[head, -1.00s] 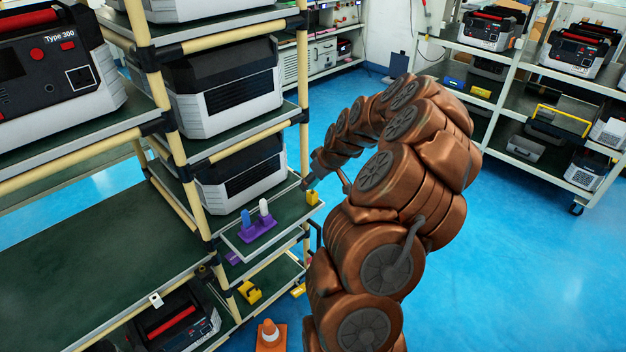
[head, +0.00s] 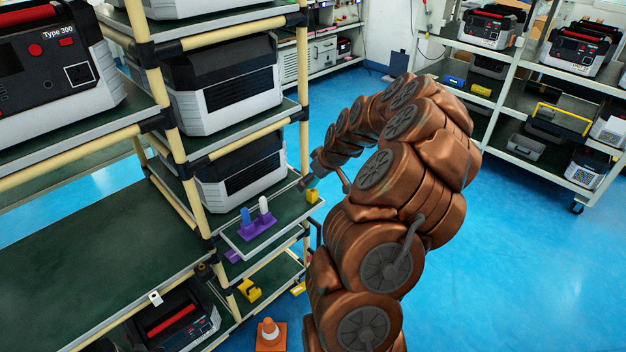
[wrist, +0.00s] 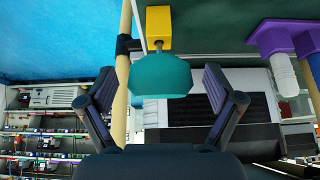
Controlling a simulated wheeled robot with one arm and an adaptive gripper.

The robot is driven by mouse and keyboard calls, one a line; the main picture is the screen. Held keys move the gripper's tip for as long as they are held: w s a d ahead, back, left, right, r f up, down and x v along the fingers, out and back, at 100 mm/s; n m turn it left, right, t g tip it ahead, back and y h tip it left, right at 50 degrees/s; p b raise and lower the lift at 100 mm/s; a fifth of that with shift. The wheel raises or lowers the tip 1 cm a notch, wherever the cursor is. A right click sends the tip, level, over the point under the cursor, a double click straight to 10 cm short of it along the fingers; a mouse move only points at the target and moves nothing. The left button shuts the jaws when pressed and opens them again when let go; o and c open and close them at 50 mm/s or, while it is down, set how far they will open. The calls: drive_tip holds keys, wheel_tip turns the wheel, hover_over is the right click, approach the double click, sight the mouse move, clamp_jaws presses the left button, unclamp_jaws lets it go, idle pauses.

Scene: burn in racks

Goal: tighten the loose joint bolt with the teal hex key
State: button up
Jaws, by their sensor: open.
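The teal hex key shows as a wide teal handle (wrist: 160,75) in the wrist view. Its thin grey shaft runs to a yellow block (wrist: 158,25), also in the head view (head: 313,196) on the edge of a green shelf. My gripper (wrist: 160,92) is open, with one dark finger on each side of the handle. Gaps show on both sides, so the fingers seem not to touch it. I cannot tell which bolt is loose.
A purple holder (head: 260,230) with a blue and a white peg stands on the same shelf. Rack posts (head: 303,95) and grey-black units (head: 242,172) are close to my gripper. An orange cone (head: 270,334) stands on the floor. Blue floor (head: 515,265) is clear at right.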

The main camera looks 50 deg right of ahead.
drive_tip(key=shift+r, duration=0.1)
drive_tip(key=v, duration=1.1)
drive_tip(key=shift+s+r, duration=0.25)
drive_tip(key=shift+r, duration=0.1)
drive_tip(key=s+a+r+n+g+y+p, duration=0.15)
drive_tip(key=a+r, duration=0.25)
drive_tip(key=a, duration=0.9)
drive_tip(key=s+a+r+n+g+p, duration=0.1)
drive_tip(key=s+a+r+g+p, duration=0.2)
drive_tip(key=a, duration=1.1)
drive_tip(key=s+a+r+m+g+p, duration=0.1)
drive_tip(key=s+a+p, duration=0.1)
drive_tip(key=s+a, duration=0.3)
drive_tip(key=s+a+r+m+g+h+p, duration=0.1)
drive_tip(key=s+a, duration=0.4)
drive_tip(key=s, duration=0.9)
drive_tip(key=shift+a+r+g+p, duration=0.15)
drive_tip(key=shift+r+g+p, duration=0.25)
drive_tip(key=shift+r+g, duration=0.25)
drive_tip(key=shift+s, duration=0.1)
